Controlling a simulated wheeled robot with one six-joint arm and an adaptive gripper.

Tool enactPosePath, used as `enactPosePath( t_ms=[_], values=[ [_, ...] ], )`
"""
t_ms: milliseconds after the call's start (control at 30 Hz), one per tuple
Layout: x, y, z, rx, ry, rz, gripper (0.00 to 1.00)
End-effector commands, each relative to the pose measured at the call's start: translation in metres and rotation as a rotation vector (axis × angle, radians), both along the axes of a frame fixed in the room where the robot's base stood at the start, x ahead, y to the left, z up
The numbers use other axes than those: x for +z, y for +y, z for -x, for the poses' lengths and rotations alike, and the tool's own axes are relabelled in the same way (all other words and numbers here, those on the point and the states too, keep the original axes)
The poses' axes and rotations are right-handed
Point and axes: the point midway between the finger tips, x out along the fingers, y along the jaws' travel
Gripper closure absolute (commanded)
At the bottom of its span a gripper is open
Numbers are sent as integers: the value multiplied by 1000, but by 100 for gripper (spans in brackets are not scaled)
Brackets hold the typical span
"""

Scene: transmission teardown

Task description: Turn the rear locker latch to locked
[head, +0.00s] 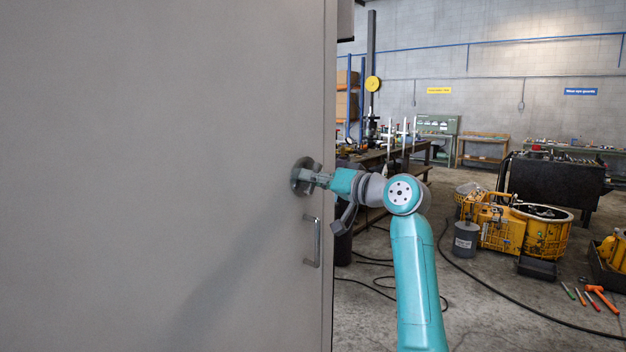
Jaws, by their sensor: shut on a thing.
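A large grey locker door (160,150) fills the left half of the head view. The latch (299,178) is a dark round fitting near the door's right edge. My gripper (308,176) reaches in from the right and is shut on the latch. The fingers cover most of the latch, so its turned position cannot be told. A metal pull handle (318,242) is fixed upright on the door just below the latch, apart from the gripper.
Behind my arm a workbench (385,155) runs back. Yellow transmission parts (520,225) and a black machine (556,182) stand on the floor at right. Several hand tools lie near an orange hammer (602,298). Dark cables cross the concrete floor.

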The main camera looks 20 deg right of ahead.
Motion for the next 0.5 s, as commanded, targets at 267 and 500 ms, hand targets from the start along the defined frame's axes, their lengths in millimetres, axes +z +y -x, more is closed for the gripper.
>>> enactPosePath(
  t_ms=[267,500],
  values=[
    [-1,0,0,0,-148,205,100],
    [-1,0,0,0,-252,349,100]
  ],
)
